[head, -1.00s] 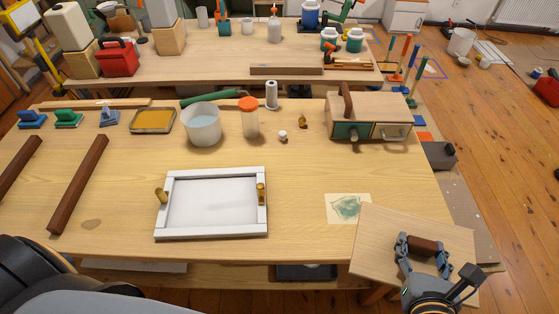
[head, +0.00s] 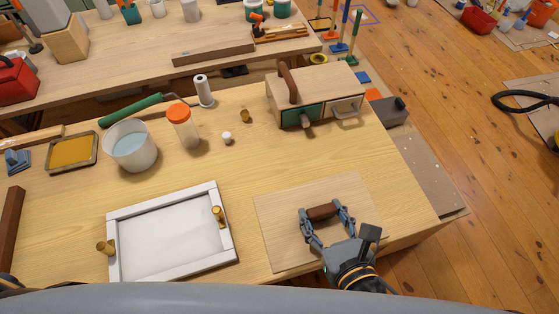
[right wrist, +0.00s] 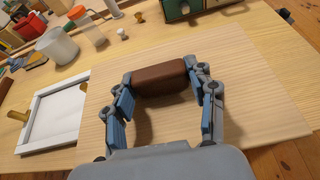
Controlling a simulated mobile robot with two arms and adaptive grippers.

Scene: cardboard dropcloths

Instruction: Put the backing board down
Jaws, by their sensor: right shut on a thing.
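The backing board (head: 280,238) is a thin pale wooden panel with a brown bar handle (head: 322,212) on top. My right gripper (head: 321,211) is shut on the handle, one finger at each end. The board is roughly level over the front right of the table; I cannot tell whether it touches the tabletop. In the right wrist view the board (right wrist: 240,65) spreads out beneath the fingers. To its left lies a white frame (head: 118,262) with a pale panel and two brass knobs, apart from the board. My left gripper is not in view.
Behind the board stands a wooden drawer box (head: 335,84). A white bucket (head: 131,150), an orange-lidded jar (head: 184,128), a small white pot (head: 227,138) and a brass knob (head: 245,116) stand farther back. Bare tabletop (head: 215,165) lies behind the board and frame.

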